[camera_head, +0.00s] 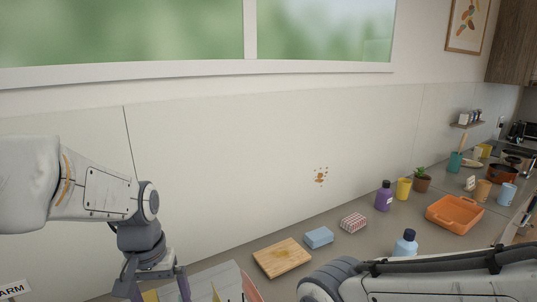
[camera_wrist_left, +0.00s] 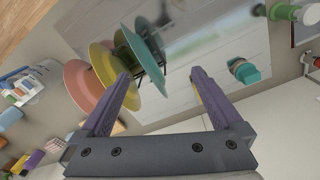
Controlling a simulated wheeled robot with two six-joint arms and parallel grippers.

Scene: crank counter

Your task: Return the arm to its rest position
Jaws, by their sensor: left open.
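My left gripper (camera_head: 153,290) hangs down at the lower left of the head view, its fingertips near the bottom edge. Pink, yellow and teal plates (camera_wrist_left: 90,85) stand in a rack beyond the fingers, on a pale panel. My right arm comes in at the lower right of the head view; its gripper is out of view.
A cutting board (camera_head: 282,258), a blue sponge (camera_head: 319,237), a striped block (camera_head: 353,222), a purple bottle (camera_head: 383,197), a blue bottle (camera_head: 405,244) and an orange tray (camera_head: 455,228) stand on the counter. The wall (camera_head: 220,170) rises behind. A teal piece (camera_wrist_left: 243,70) shows in the wrist view.

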